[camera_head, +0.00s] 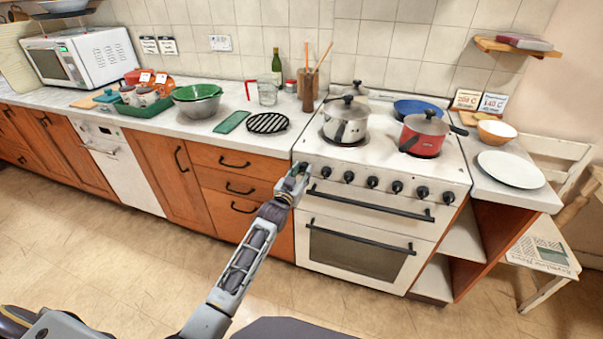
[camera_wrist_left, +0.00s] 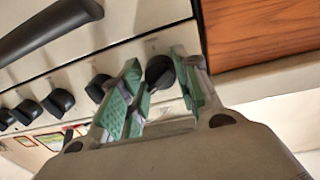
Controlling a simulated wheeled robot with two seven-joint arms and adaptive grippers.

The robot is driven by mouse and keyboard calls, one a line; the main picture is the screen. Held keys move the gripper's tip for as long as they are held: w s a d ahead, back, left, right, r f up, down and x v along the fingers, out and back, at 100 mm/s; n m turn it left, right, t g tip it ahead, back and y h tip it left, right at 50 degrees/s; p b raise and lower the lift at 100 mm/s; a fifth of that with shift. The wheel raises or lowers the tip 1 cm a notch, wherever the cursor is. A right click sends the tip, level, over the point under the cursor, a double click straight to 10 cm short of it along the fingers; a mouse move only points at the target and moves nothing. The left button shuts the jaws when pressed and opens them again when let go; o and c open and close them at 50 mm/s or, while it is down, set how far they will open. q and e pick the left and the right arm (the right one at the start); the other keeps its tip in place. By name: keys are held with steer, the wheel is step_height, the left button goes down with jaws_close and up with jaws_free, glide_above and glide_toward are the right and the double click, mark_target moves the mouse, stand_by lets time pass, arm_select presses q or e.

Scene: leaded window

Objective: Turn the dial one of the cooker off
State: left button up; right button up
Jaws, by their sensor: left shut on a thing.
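The white cooker (camera_head: 355,255) stands right of the wooden drawers, with a row of several black dials along its front panel. My left gripper (camera_head: 297,173) is at the left end of this row and hides the leftmost dial in the head view. In the left wrist view, that end dial (camera_wrist_left: 160,73) sits between the two green-padded fingers of the left gripper (camera_wrist_left: 152,92), which are shut on it. The neighbouring dial (camera_wrist_left: 98,88) is just beside the left finger. My right gripper is not in view.
A steel pot (camera_head: 345,120) and a red pot (camera_head: 424,135) stand on the hob, with a blue pan (camera_head: 417,108) behind. The black oven handle (camera_head: 370,204) juts out below the dials. The floor before the cooker is clear.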

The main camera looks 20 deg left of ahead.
arm_select(q)
steer(key=n+p, duration=0.3)
steer(key=n, duration=0.3)
steer(key=shift+d+n, duration=0.1)
steer(key=shift+n, duration=0.2)
steer(key=n+p, duration=0.1)
steer(key=n, duration=0.1)
steer(key=shift+n+t+y, duration=0.3)
steer(key=shift+n, duration=1.3)
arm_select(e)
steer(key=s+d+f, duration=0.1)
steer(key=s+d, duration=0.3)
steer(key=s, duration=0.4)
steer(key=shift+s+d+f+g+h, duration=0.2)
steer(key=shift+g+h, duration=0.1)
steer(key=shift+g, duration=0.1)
arm_select(q)
steer(key=shift+f, duration=0.1)
steer(key=o, duration=1)
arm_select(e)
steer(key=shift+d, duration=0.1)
